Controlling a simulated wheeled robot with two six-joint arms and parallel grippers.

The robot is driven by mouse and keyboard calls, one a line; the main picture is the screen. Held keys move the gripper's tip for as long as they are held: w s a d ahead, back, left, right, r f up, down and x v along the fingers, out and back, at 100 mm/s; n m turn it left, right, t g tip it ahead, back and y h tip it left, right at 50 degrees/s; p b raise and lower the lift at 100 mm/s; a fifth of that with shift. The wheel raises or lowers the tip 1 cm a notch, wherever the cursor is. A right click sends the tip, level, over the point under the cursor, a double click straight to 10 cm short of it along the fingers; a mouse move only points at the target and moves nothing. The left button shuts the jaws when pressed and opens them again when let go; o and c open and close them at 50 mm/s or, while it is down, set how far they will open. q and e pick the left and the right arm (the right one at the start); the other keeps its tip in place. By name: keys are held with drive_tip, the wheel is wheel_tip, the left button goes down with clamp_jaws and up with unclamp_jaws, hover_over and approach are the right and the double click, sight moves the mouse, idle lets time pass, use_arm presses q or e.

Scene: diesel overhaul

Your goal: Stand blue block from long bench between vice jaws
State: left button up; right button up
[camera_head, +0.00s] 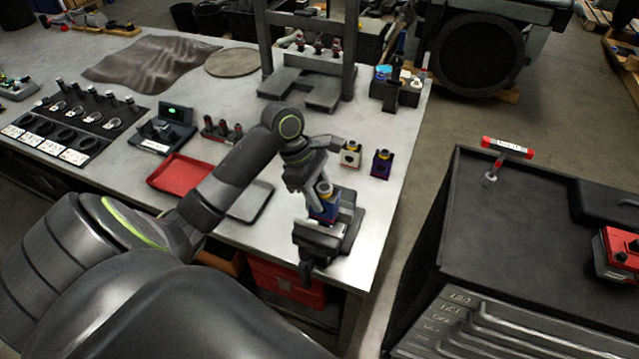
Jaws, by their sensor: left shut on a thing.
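My left gripper (322,190) reaches down from above and is shut on the blue block. Its fingers hide part of the block, and I cannot tell whether the block's base touches the vice. My right gripper is not in view.
On the long bench (225,70), a cream block (350,154) and a dark blue block (381,163) stand behind the vice. A red tray (180,172) lies to the left. A black press frame (308,75) stands farther back. A dark tool cabinet (510,215) is at right, across a floor gap.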

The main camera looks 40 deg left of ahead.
use_arm(q)
drive_tip(key=shift+f, duration=0.35)
idle(0.3)
drive_tip(key=shift+f, duration=0.35)
drive_tip(key=shift+f, duration=0.9)
idle(0.5)
drive_tip(key=shift+f, duration=0.3)
drive_tip(key=shift+f, duration=0.35)
idle(0.4)
drive_tip(key=o, duration=1.1)
drive_tip(key=shift+c, duration=0.2)
drive_tip(key=shift+o, duration=0.4)
drive_tip(key=shift+s, duration=0.1)
